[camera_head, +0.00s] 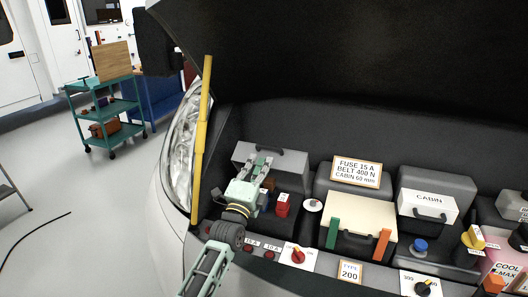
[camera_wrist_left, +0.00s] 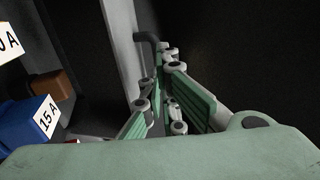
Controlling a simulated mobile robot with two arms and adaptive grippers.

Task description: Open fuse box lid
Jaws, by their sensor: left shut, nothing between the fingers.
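The fuse box lid (camera_head: 290,160) is a grey panel with a dark handle, at the left of the engine bay in the head view. It appears raised, with a brown fuse (camera_head: 269,184) and a red fuse (camera_head: 283,204) showing in front of it. My left gripper (camera_head: 260,163) is shut and empty, in front of the lid's left part and hiding some of it. In the left wrist view the pale lid (camera_wrist_left: 122,50) is seen nearly edge-on, its dark handle (camera_wrist_left: 145,37) near my fingertips (camera_wrist_left: 168,55). Contact is unclear. My right gripper is out of view.
A yellow prop rod (camera_head: 202,130) stands left of the arm, under the dark raised hood (camera_head: 340,50). A cream box (camera_head: 360,217) with green and orange clips and a white CABIN box (camera_head: 427,206) lie to the right. A red knob (camera_head: 297,256) is in front.

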